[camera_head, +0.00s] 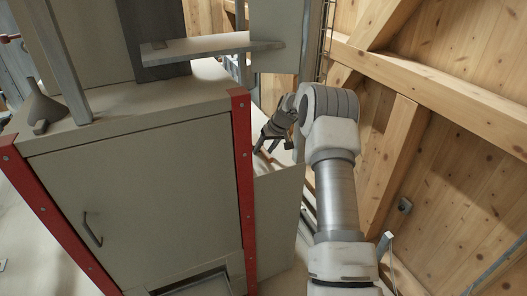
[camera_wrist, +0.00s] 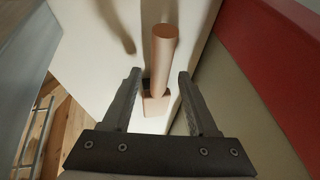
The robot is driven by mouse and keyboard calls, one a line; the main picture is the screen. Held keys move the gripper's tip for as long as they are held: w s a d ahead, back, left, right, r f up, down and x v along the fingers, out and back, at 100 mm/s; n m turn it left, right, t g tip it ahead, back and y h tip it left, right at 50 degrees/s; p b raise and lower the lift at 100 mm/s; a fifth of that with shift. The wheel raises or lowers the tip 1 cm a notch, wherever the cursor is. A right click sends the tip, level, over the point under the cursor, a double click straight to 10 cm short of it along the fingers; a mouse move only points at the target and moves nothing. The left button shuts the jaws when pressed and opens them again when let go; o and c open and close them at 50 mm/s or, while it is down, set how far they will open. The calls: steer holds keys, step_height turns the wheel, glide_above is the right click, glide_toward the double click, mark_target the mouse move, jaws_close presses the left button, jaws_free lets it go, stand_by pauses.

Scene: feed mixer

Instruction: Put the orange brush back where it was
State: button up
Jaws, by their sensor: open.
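My gripper (camera_head: 272,146) is open beside the right side of the cabinet, pointing down and to the left. In the wrist view, its two dark fingers (camera_wrist: 159,74) stand apart. A pale orange cylinder (camera_wrist: 164,50) with a small block (camera_wrist: 155,106) at its lower end shows in the gap between them, against a pale surface. I cannot tell whether this is the orange brush, as no bristles show, or whether it lies beyond the fingertips. In the head view, I cannot make out the orange brush.
The grey cabinet (camera_head: 140,200) has red corner strips (camera_head: 243,165) and a door handle (camera_head: 92,230). A red strip (camera_wrist: 275,60) is close on the right in the wrist view. Wooden beams (camera_head: 395,150) line the right. A shelf plate (camera_head: 205,47) juts above the cabinet.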

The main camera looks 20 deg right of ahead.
steer(key=b+v, duration=0.1)
steer(key=v, duration=1)
steer(key=shift+s+f, duration=0.1)
